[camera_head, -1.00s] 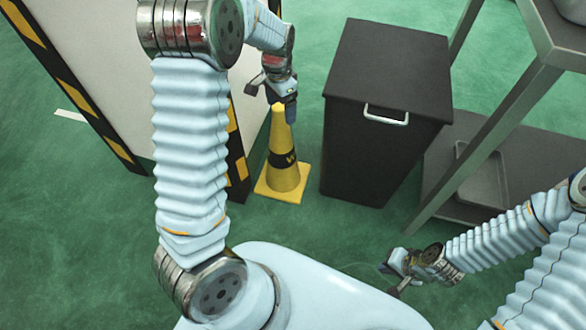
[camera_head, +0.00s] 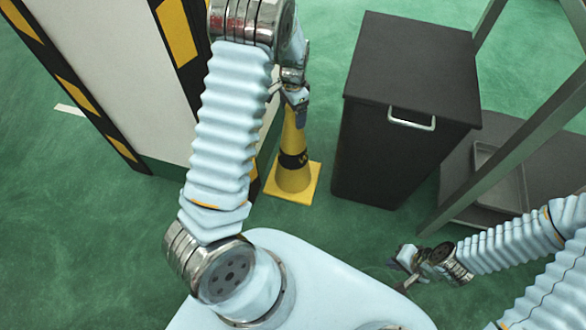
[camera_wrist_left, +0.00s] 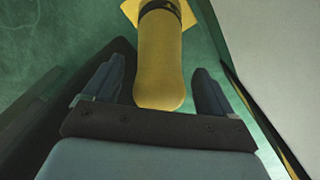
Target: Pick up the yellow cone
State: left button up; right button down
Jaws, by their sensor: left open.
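The yellow cone (camera_head: 293,160) stands upright on the green floor, with a black band around its middle and a square yellow base. My left gripper (camera_head: 290,103) is at the cone's top in the head view, and my left arm hides part of it. In the left wrist view the cone's rounded tip (camera_wrist_left: 160,75) lies between the two open fingers of my left gripper (camera_wrist_left: 160,92), with a gap on both sides. My right gripper (camera_head: 402,272) is low at the right, apart from the cone; its jaw state is unclear.
A black bin (camera_head: 400,110) with a light handle stands close to the right of the cone. A pale panel with black and yellow stripes (camera_head: 110,80) is close on the left. A metal rack with a dark lower shelf (camera_head: 465,165) stands further right. Green floor is clear in front.

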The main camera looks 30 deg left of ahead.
pick_arm(q)
jog(key=shift+f, duration=0.4)
grip_shut()
jog(key=shift+r, duration=0.1)
